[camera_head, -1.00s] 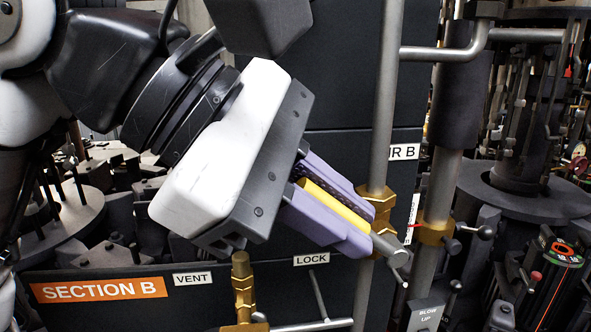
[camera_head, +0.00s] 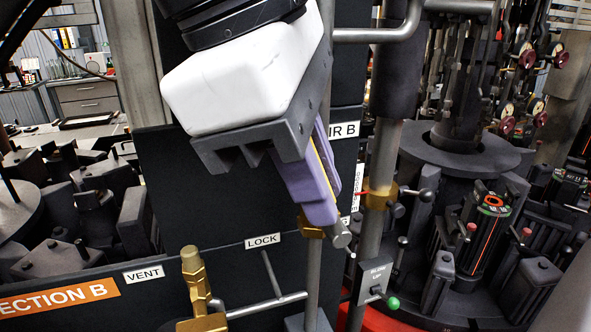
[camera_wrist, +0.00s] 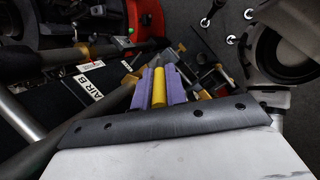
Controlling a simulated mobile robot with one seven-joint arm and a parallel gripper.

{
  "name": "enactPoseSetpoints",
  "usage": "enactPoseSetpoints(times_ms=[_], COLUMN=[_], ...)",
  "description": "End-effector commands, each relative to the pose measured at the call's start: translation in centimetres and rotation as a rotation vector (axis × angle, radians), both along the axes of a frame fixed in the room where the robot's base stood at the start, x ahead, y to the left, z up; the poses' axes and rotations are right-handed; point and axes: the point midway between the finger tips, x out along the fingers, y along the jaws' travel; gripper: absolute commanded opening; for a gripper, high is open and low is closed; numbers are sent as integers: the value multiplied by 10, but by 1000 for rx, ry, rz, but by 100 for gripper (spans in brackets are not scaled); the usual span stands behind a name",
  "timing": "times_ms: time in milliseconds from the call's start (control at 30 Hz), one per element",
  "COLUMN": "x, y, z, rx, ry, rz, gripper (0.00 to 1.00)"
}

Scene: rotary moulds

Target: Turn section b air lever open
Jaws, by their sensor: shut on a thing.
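My gripper (camera_head: 322,195) has its lilac fingers closed around the yellow air lever. In the wrist view, the yellow lever (camera_wrist: 159,88) lies between the two fingers of my gripper (camera_wrist: 162,87). In the head view, the fingers hide nearly all of the lever and point steeply down toward a steel stub (camera_head: 340,235). The stub sits beside the brass valve body (camera_head: 311,226) on a vertical steel pipe. The "AIR B" label (camera_head: 345,129) is just right of my gripper, partly covered by it. The wrist view also shows the label (camera_wrist: 88,84).
Left of the pipe, a brass fitting (camera_head: 195,285) stands near the "VENT" (camera_head: 144,275) and "LOCK" (camera_head: 263,241) labels. A thicker pipe with a brass collar (camera_head: 379,194) stands close on the right. A "BLOW UP" box (camera_head: 375,280) with a green knob is below it.

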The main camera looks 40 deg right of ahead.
Motion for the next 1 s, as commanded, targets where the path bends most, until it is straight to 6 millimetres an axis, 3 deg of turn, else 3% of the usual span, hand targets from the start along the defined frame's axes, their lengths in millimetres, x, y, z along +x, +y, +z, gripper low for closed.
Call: enactPoseSetpoints(times_ms=[267, 300, 467, 1000], x=[0, 0, 0, 0], y=[0, 0, 0, 0], z=[1, 1, 1, 0], rx=[-4, -4, -3, -1], ry=[2, 2, 1, 1], rz=[-2, -2, -1, -1], gripper=[0, 15, 35, 35])
